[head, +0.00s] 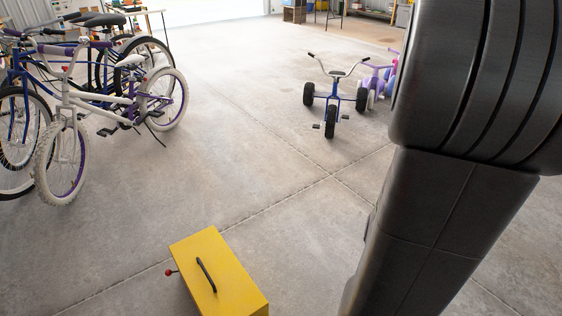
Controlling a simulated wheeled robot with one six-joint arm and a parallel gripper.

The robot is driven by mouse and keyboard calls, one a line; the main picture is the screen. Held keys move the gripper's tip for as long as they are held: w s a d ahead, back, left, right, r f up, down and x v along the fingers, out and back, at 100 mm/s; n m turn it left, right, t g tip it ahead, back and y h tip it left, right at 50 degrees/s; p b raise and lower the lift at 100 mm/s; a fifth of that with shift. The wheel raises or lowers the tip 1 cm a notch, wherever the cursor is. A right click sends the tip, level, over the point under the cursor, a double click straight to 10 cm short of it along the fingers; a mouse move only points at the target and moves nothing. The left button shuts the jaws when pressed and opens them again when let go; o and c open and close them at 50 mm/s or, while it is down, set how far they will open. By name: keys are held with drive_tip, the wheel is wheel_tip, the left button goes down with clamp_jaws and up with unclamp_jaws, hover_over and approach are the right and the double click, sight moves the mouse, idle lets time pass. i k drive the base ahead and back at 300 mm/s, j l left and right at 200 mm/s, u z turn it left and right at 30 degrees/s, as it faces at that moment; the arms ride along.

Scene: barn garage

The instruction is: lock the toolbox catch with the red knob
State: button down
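A yellow toolbox (229,268) stands on the concrete floor at the bottom of the head view, its lid facing up and a black handle (206,275) on top. A red knob (169,273) sticks out from its left side on a short stem. The rest of the catch and most of the box's sides are hidden or cut off by the lower edge. My dark arm fills the right side of the view, to the right of the toolbox. My gripper is not in view.
Several bicycles (112,92) stand at the upper left. A blue tricycle (334,96) and a purple ride-on toy (377,82) stand at the upper right. The concrete floor (230,150) between them and around the toolbox is clear.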

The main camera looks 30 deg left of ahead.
sight(169, 272)
drive_tip(key=k+j+u, duration=0.15)
drive_tip(key=j+u, duration=0.3)
drive_tip(key=j, duration=0.25)
drive_tip(key=k+j+u, duration=0.1)
drive_tip(key=j+u, duration=0.3)
drive_tip(key=j, duration=0.35)
